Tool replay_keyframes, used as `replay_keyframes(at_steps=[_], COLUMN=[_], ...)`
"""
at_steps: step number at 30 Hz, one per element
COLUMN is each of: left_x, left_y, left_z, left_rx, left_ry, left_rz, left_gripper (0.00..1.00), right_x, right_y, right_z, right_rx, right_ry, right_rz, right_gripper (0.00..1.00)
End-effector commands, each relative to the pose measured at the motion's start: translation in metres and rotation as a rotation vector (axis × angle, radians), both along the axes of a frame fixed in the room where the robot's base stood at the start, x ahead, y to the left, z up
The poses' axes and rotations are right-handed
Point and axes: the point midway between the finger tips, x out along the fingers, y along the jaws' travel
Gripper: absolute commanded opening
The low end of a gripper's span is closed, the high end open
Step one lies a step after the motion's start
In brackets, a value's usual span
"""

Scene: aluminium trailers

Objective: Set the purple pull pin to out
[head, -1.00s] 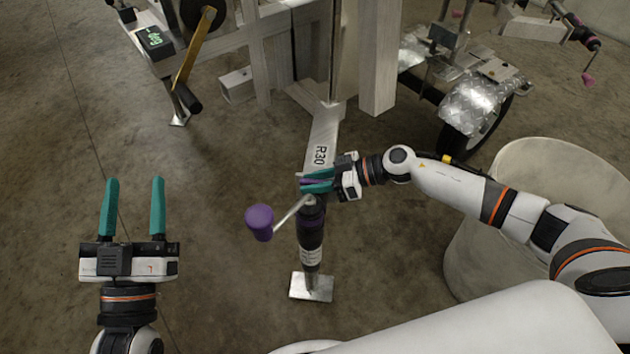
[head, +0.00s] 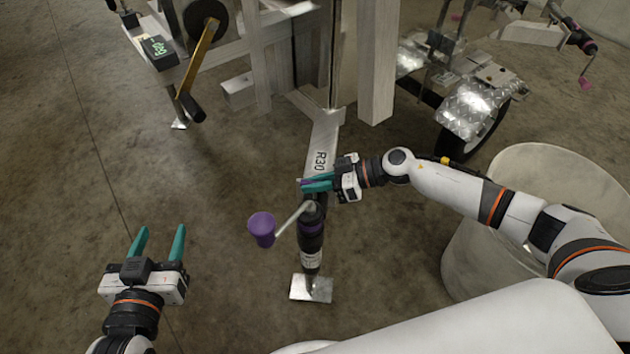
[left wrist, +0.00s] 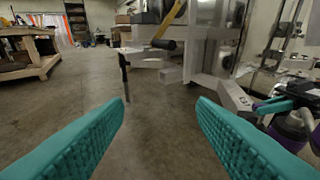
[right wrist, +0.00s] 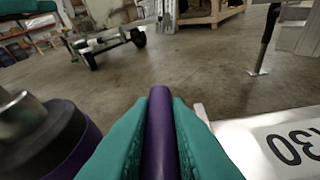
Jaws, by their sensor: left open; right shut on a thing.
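The purple pull pin (right wrist: 161,130) is a slim purple bar between my right fingers in the right wrist view. It is mostly hidden by the fingers in the head view. My right gripper (head: 303,185) is shut on it at the top of the black trailer jack (head: 310,237), beside the tongue marked R30 (head: 322,150). How far the pin is drawn cannot be told. My left gripper (head: 160,236) is open and empty, over bare floor to the left of the jack. In the left wrist view its teal fingers (left wrist: 160,115) are wide apart.
The jack's crank has a purple knob (head: 262,229) sticking out left, between my grippers. The jack's foot plate (head: 311,288) is on the floor. A pale round bin (head: 480,235) stands under my right arm. The floor at left is clear.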

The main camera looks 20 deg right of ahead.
Motion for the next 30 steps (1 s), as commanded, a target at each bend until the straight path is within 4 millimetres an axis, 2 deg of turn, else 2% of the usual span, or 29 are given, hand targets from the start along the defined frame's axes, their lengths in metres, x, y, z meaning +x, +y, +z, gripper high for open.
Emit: replay_keyframes(at_steps=[8, 15, 21, 30], left_x=[-0.032, -0.073, -0.094, -0.097], left_y=[0.017, 0.032, 0.040, 0.040], left_z=[-0.047, -0.078, -0.088, -0.090], left_rx=[0.085, 0.149, 0.175, 0.178], left_ry=[0.357, 0.646, 0.770, 0.785], left_rz=[0.024, 0.044, 0.053, 0.054], left_gripper=[0.52, 0.52, 0.52, 0.52], right_x=[0.001, 0.001, 0.001, 0.001], right_y=[0.000, 0.000, 0.000, 0.000], right_z=[0.014, 0.021, 0.023, 0.025], right_rx=[0.001, 0.000, 0.001, 0.002], right_ry=[-0.001, -0.001, -0.002, -0.005], right_rz=[-0.002, -0.002, -0.002, -0.001], right_gripper=[0.00, 0.00, 0.00, 0.00])
